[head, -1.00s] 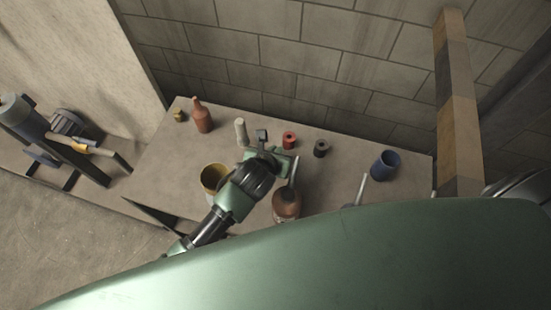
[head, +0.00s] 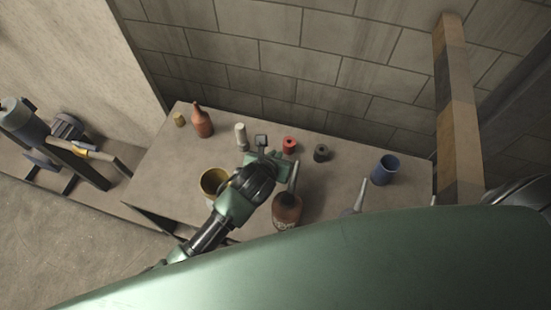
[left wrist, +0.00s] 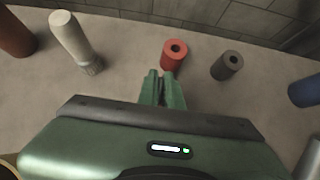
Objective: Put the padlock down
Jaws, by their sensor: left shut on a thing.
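My left gripper (head: 264,158) is over the middle of the table, its fingers nearly together. In the left wrist view its green fingers (left wrist: 163,90) stand close together, with a narrow gap between them. A small dark squarish thing (head: 261,140) shows at the fingertips in the head view and appears to be the padlock in the grip. It is largely hidden by the fingers in the left wrist view. I cannot tell whether it touches the table. My right gripper is not in view.
Around the gripper stand a pale cylinder (head: 241,136), a red spool (head: 289,145), a dark spool (head: 321,153), a yellow container (head: 213,182) and a brown bottle (head: 287,211). A terracotta bottle (head: 202,122) and small brass-coloured block (head: 179,119) are left, a blue cup (head: 385,169) right.

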